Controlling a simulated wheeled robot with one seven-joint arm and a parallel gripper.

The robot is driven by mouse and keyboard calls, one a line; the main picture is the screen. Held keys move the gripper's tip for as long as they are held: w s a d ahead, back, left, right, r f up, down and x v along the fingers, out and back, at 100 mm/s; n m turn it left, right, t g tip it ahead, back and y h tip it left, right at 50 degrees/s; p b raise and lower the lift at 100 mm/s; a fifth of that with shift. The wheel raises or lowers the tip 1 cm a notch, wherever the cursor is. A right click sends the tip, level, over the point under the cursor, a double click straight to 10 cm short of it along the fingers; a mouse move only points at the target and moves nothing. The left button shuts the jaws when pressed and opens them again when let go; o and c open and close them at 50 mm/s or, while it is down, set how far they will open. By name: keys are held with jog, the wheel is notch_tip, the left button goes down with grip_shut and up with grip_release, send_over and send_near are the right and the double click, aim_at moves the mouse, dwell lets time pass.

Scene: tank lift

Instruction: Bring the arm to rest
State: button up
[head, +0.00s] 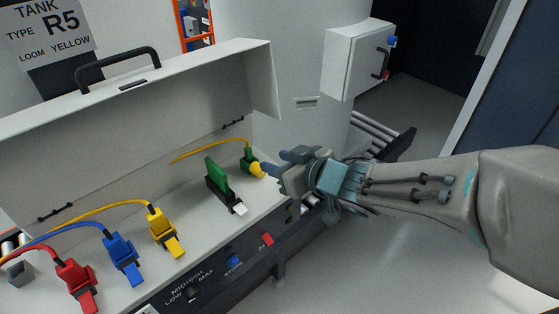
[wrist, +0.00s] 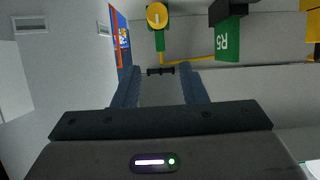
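My gripper (head: 279,164) is at the right end of the open grey case, with my arm reaching in from the right. In the wrist view its two fingers (wrist: 160,76) are spread apart with nothing between them. A green plug with a yellow round end (head: 257,169) and a yellow cable sits just beyond the fingertips; it also shows in the wrist view (wrist: 158,16). In the head view the fingertips overlap close to it, and I cannot tell whether they touch.
The case's raised lid (head: 140,110) stands behind its panel. A green R5 card (head: 217,178) stands in a black holder. Yellow (head: 162,228), blue (head: 121,255) and red (head: 75,280) plugs are at left. A white wall box (head: 352,62) is behind; open floor (head: 400,265) lies below my arm.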

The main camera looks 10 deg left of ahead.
jog(key=w+d+f+m+t+h, duration=0.1)
jog(key=d+m+h, duration=0.7)
jog(key=d, duration=0.9)
jog(key=s+d+f+m+g+h, duration=0.1)
jog(key=s+d+g, duration=0.1)
jog(key=s, duration=0.4)
jog(key=s+d+f+m+g+h, duration=0.1)
jog(key=s+d+g, duration=0.1)
jog(key=s+g, duration=0.2)
jog(key=s, duration=0.3)
jog(key=shift+s+g, duration=0.15)
jog(key=shift+g, duration=0.15)
jog(key=shift+d+f, duration=0.1)
jog(key=shift+d, duration=0.05)
jog(key=shift+c, duration=0.2)
